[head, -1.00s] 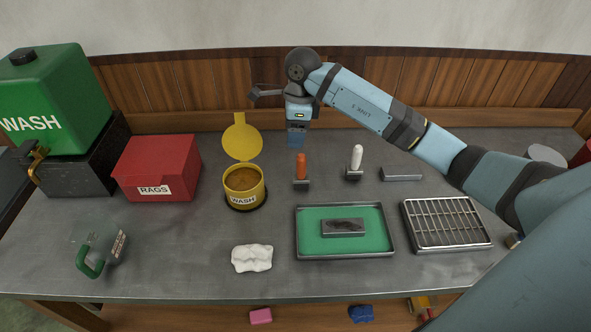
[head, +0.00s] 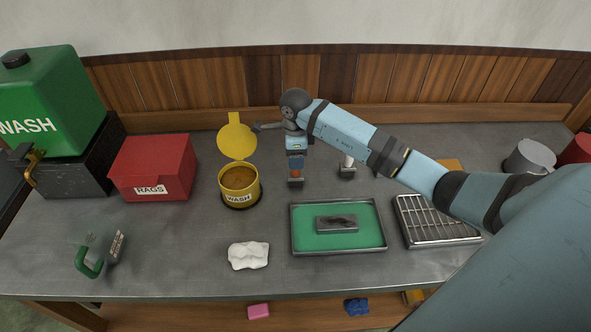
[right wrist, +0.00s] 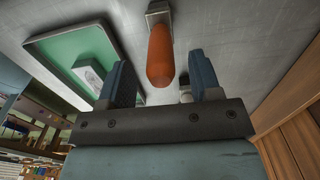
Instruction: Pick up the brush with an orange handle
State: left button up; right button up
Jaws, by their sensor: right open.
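The brush with an orange handle (head: 296,182) stands upright on the bench, just behind the green tray. In the right wrist view the orange handle (right wrist: 160,55) points toward the camera, between the lines of my two blue fingers. The fingers of the right gripper (right wrist: 161,76) are apart, with gaps on both sides of the handle. My left gripper is not in view.
A white-handled brush (head: 347,170) stands close to the right, partly hidden by my arm. The open yellow wash tin (head: 240,187) is to the left. The green tray (head: 294,249) and wire rack (head: 440,239) lie in front. A white rag (head: 248,255) lies nearer the front edge.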

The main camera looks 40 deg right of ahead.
notch_tip(320, 180, down, 2)
jog(key=shift+c, duration=0.2)
jog(key=c, duration=1)
